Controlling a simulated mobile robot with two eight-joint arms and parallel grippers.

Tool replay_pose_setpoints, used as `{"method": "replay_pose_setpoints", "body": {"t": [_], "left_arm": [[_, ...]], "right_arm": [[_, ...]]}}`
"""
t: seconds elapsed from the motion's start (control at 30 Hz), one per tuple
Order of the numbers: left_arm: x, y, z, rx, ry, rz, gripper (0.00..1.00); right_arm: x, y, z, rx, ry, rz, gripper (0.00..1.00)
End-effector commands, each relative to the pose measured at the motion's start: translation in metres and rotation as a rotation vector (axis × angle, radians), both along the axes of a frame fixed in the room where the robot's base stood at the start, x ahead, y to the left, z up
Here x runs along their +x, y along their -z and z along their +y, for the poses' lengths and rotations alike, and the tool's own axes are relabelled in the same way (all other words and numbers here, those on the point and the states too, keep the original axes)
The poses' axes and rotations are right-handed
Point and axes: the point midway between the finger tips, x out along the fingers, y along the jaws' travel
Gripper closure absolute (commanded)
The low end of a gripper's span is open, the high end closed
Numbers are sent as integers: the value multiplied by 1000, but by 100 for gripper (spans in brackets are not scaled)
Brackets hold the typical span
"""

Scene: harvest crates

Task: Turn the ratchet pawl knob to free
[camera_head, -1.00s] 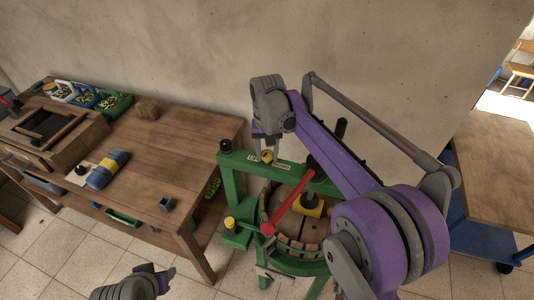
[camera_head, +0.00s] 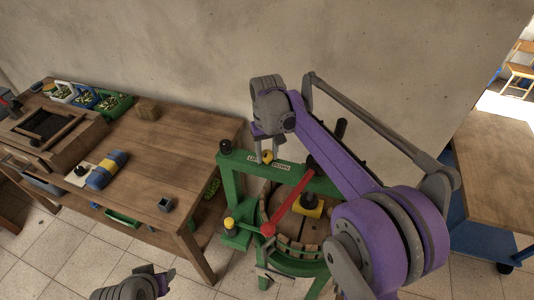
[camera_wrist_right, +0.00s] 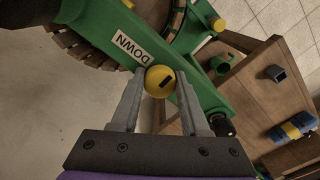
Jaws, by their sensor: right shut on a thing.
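The pawl knob is a round yellow knob (camera_wrist_right: 160,80) with a dark slot, on the green beam of the press (camera_wrist_right: 112,30). In the head view the knob (camera_head: 268,157) shows on the green top beam (camera_head: 300,173), by a white label. In the right wrist view the label reads "DOWN" (camera_wrist_right: 131,47). My right gripper (camera_wrist_right: 161,88) is shut on the knob, one finger on each side of it; it comes from above in the head view (camera_head: 267,153). My left gripper (camera_head: 167,281) is at the bottom left of the head view, away from the press; its jaws are unclear.
A red lever (camera_head: 290,205) with a red ball end crosses the press above the slatted wooden basket (camera_head: 268,205). Another table (camera_head: 500,170) stands at right.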

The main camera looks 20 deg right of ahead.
Motion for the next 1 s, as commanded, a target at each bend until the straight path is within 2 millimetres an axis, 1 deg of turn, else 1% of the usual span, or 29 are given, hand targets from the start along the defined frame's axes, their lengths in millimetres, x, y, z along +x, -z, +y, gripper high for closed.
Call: {"method": "replay_pose_setpoints", "body": {"t": [0.07, 0.1, 0.23, 0.5, 0.63, 0.77, 0.9, 1.0], "left_arm": [[0, 0, 0, 0, 0, 0, 50], [0, 0, 0, 0, 0, 0, 50], [0, 0, 0, 0, 0, 0, 50], [0, 0, 0, 0, 0, 0, 50], [0, -1, 0, 0, 0, -1, 50], [1, -3, 0, 0, 0, -2, 50], [3, -6, 0, 0, 0, -5, 50], [4, -8, 0, 0, 0, -7, 50]], "right_arm": [[0, 0, 0, 0, 0, -1, 100], [0, 0, 0, 0, 1, -1, 48], [0, 0, 0, 0, 1, -1, 25], [0, 0, 0, 0, 1, 0, 25], [0, -9, 0, 0, 1, 0, 25], [0, -31, 0, 0, 1, -1, 25], [0, -61, 0, 0, 1, -1, 25], [1, -80, 0, 0, 1, -1, 25]]}}
